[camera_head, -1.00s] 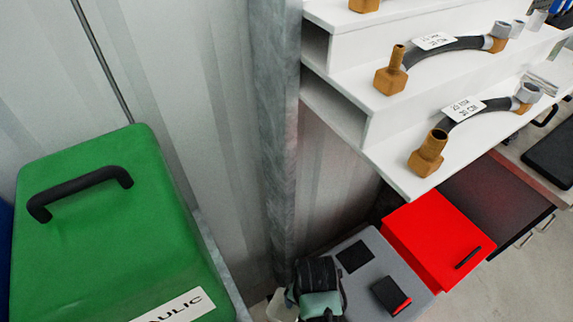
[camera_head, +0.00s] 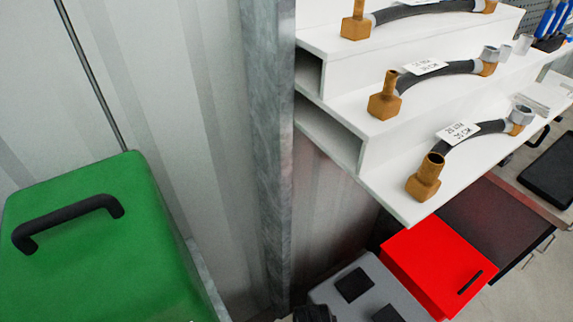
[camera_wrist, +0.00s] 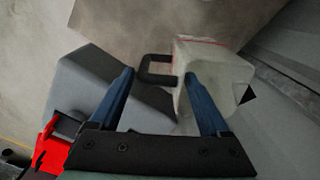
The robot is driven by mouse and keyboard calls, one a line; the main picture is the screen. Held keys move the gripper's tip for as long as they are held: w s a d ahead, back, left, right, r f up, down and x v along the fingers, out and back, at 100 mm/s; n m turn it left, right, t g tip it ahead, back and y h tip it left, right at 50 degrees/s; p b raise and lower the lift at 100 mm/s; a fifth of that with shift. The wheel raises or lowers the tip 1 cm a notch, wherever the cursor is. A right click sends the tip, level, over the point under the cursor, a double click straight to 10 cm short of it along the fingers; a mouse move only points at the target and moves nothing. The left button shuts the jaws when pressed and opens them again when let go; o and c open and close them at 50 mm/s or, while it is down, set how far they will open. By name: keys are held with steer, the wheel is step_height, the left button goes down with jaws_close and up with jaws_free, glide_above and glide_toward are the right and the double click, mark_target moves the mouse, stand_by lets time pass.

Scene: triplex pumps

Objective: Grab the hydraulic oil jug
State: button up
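A green jug (camera_head: 100,255) with a black handle (camera_head: 68,218) on top stands at the lower left of the head view, and its lower part is cut off by the frame. No lettering on it shows now. In the wrist view, my gripper (camera_wrist: 159,72) is open, with two blue fingers apart. A whitish container (camera_wrist: 215,72) with a thin red line is ahead of it, partly behind the right finger. A dark loop handle (camera_wrist: 158,69) at the container's left side appears between the fingertips. I cannot tell whether the fingers touch it.
White stepped shelves (camera_head: 335,150) with hoses and brass fittings overhang at the right. A red box (camera_head: 430,262) and a grey box (camera_head: 340,295) stand below them. A metal post (camera_head: 268,150) rises behind, by the corrugated wall.

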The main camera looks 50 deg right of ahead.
jaws_close()
stand_by(0.3)
